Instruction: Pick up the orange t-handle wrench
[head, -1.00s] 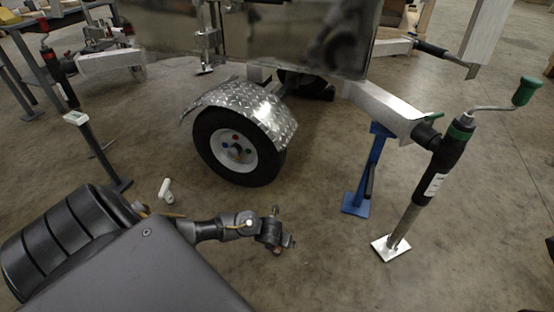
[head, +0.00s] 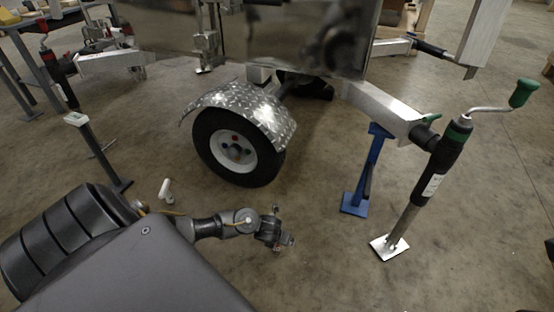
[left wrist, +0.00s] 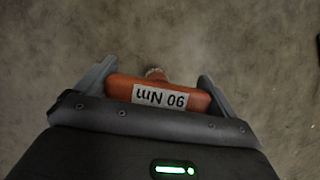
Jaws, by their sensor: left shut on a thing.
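The orange t-handle wrench (left wrist: 120,87) fills the space between the fingers of my left gripper (left wrist: 158,88) in the left wrist view. Its crossbar lies across the gripper and carries a white label reading "90 Nm", upside down. A short piece of its shaft shows beyond the bar, and the rest is hidden. My left gripper is shut on the wrench. In the head view my left gripper (head: 284,228) is held over open floor, in front of the trailer wheel; the wrench is too small to make out there. My right gripper is not in view.
A trailer wheel (head: 235,150) under a diamond-plate fender (head: 250,103) stands ahead. A blue stand (head: 368,180) and a jack with a green crank handle (head: 430,185) are to the right. A white-topped post (head: 95,150) is at left. The floor (head: 325,265) around the gripper is bare.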

